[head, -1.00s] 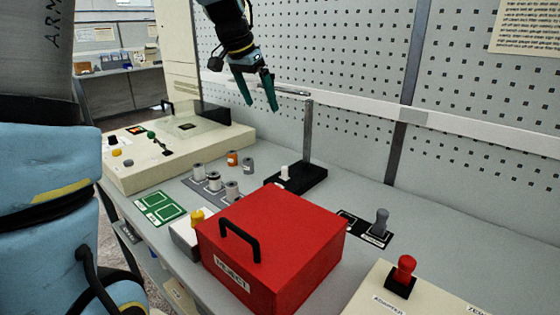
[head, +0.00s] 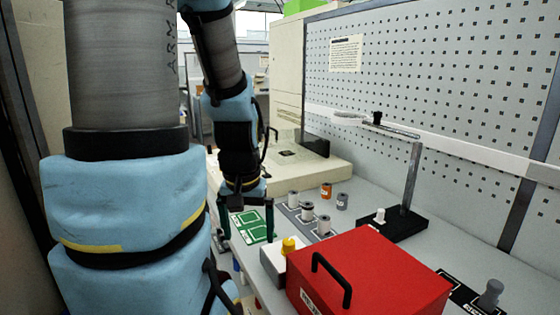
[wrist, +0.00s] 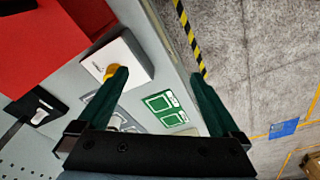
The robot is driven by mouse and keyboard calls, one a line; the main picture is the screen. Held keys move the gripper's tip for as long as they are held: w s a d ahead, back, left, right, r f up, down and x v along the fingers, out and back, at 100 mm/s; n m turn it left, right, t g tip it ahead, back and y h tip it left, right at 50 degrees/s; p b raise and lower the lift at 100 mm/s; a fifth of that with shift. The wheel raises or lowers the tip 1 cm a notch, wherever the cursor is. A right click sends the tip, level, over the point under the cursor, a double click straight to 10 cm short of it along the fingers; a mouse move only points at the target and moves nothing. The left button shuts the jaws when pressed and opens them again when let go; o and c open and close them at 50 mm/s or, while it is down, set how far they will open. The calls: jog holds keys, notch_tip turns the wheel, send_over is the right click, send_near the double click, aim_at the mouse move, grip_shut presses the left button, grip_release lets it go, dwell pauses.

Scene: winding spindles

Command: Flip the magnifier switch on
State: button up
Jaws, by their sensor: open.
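The magnifier stand has a black base (head: 408,226), a grey post (head: 411,180) and a long arm at its top, at the back right of the bench. A small white switch (head: 380,216) sticks up from the base. In the wrist view, a black base (wrist: 30,104) with a white switch (wrist: 41,117) shows at the left edge. My gripper (head: 246,240) is open and empty, pointing down by the bench's front edge near the green card. In the wrist view its fingertips (wrist: 160,76) are apart, well away from the switch.
A red reject box (head: 390,275) stands between my gripper's side and the stand's front. A white box with a yellow knob (head: 288,245) is beside it. Several spools (head: 308,211) and a green card (head: 250,226) lie nearby. A cream machine (head: 300,165) stands behind.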

jog(key=shift+s, duration=0.1)
jog(key=shift+c, duration=0.4)
